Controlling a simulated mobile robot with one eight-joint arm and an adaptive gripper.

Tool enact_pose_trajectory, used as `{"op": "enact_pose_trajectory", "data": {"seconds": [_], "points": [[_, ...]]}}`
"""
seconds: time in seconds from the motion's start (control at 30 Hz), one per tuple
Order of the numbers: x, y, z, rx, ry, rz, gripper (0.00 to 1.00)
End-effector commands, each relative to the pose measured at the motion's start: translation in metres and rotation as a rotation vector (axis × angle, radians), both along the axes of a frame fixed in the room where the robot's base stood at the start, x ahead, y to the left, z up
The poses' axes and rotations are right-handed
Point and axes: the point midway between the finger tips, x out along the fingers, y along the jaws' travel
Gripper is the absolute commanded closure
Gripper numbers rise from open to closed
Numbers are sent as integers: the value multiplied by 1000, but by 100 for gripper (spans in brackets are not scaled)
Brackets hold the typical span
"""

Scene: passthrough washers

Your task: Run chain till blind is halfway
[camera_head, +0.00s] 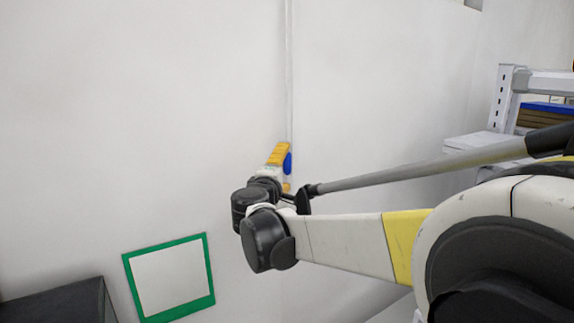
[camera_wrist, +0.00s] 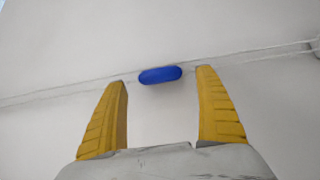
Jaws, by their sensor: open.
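The chain (camera_head: 289,70) hangs as a thin pale double line down the white wall, and it crosses the wrist view (camera_wrist: 60,93) as a thin line. A blue oval piece (camera_wrist: 160,75) sits on the chain; it also shows in the head view (camera_head: 288,163) beside my gripper. My gripper (camera_head: 279,153) has yellow fingers and is at the wall by the chain. In the wrist view my gripper (camera_wrist: 164,82) is open, with the blue piece between and slightly beyond the fingertips, apart from both. The blind is not in view.
A metal shelf (camera_head: 507,100) with blue and brown items (camera_head: 545,113) stands at right. The wall around the chain is clear.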

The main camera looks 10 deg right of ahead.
Motion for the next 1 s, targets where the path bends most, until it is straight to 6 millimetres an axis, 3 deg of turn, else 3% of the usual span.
{"op": "enact_pose_trajectory", "data": {"seconds": [0.1, 0.33, 0.5, 0.8, 0.9, 1.0], "points": [[-26, 14, 0, 0, 0, 3, 17], [-62, 32, 0, 0, 0, 2, 17], [-72, 37, 0, 0, 0, 1, 17], [-73, 36, -1, 1, 0, -1, 17], [-79, 27, -15, 34, 13, -13, 17], [-99, 3, -54, 133, 51, -47, 17]]}}
